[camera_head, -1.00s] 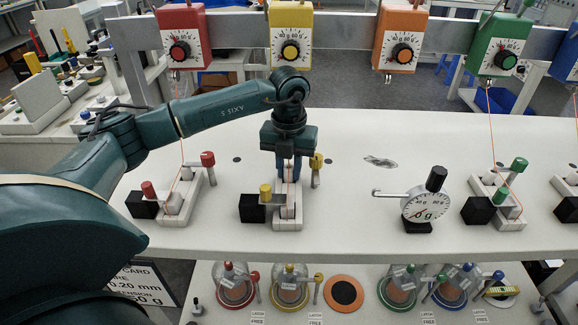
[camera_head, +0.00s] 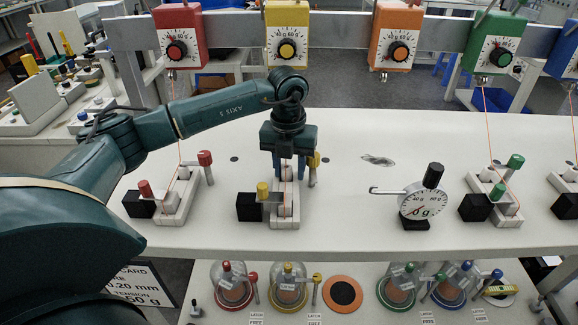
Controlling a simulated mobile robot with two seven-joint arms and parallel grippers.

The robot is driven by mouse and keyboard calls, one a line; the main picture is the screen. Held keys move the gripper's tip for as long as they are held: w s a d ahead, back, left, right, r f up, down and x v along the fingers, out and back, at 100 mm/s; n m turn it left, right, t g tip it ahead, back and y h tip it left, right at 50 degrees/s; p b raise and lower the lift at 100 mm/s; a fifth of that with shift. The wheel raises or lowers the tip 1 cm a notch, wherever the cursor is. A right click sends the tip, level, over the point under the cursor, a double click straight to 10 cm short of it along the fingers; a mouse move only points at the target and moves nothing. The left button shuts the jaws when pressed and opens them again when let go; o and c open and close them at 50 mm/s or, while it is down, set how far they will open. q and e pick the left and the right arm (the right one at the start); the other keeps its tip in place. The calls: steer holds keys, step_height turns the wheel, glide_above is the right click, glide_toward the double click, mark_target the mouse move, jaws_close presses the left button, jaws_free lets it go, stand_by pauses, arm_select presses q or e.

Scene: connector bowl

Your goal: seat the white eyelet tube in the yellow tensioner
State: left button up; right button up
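The yellow tensioner (camera_head: 287,37) is a box with a black-ringed dial on the grey rail at the back; my arm's wrist hides its lower end. My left gripper (camera_head: 287,182) points straight down over the white fixture (camera_head: 287,222) with the yellow knobs on the bench. Its blue fingers are around or just in front of a pale upright part in that fixture. The part is too small to name surely as the white eyelet tube, and I cannot tell whether the fingers grip it. My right gripper is not in view.
Red (camera_head: 178,38), orange (camera_head: 398,38) and green (camera_head: 497,45) tensioners hang on the same rail. A white dial gauge (camera_head: 422,202) with a hook stands to the right of the gripper. Domed, coloured-rim holders sit on the lower shelf. The bench behind the gauge is mostly clear.

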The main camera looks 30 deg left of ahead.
mark_target(286, 166)
arm_select(q)
steer(key=shift+s+a+f, duration=0.3)
steer(key=shift+f, duration=0.15)
step_height(286, 166, up, 13)
steer(key=shift+w, duration=0.2)
